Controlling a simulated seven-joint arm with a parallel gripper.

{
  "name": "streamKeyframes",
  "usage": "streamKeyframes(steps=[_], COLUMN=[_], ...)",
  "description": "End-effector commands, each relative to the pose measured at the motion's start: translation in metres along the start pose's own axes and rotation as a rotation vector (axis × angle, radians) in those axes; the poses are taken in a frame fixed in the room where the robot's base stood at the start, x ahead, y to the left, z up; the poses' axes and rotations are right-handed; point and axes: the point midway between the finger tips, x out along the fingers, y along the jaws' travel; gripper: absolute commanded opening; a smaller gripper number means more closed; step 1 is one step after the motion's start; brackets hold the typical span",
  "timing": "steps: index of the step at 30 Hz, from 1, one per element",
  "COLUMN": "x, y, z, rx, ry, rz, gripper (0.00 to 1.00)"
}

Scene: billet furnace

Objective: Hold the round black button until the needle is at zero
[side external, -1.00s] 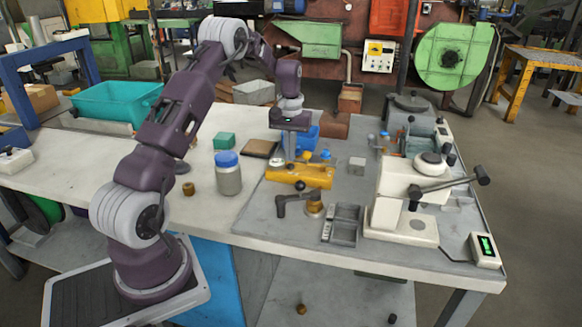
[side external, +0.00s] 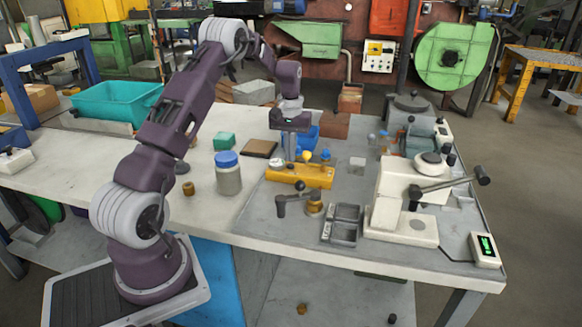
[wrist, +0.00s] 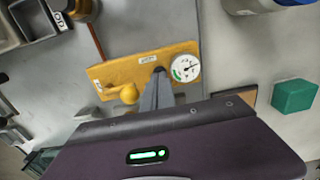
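A yellow block (side external: 312,177) lies on the grey mat under my gripper; it also shows in the wrist view (wrist: 115,77). A round white gauge (wrist: 186,67) sits at its right end in the wrist view, with a green band on the left and a dark needle pointing right. I cannot read its numbers. A yellow knob (wrist: 128,94) stands on the block. My gripper (wrist: 158,75) points down at the block beside the gauge, its fingers together. A dark spot shows at the fingertips; the black button is otherwise hidden, and I cannot tell whether they touch it.
A jar with a blue lid (side external: 228,173), a green block (side external: 224,141) and a dark flat tile (side external: 259,148) stand to the left. A crank handle (side external: 292,202), a grey tray (side external: 342,225) and a cream lever press (side external: 402,205) stand in front and to the right.

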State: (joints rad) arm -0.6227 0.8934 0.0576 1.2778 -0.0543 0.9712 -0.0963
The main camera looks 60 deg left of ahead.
Motion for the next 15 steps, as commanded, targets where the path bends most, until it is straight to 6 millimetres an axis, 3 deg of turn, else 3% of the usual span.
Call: streamKeyframes(steps=[15], x=[0.014], y=[0.000], z=[0.000], rx=[0.000], ry=[0.000], rz=[0.000], gripper=[0.00])
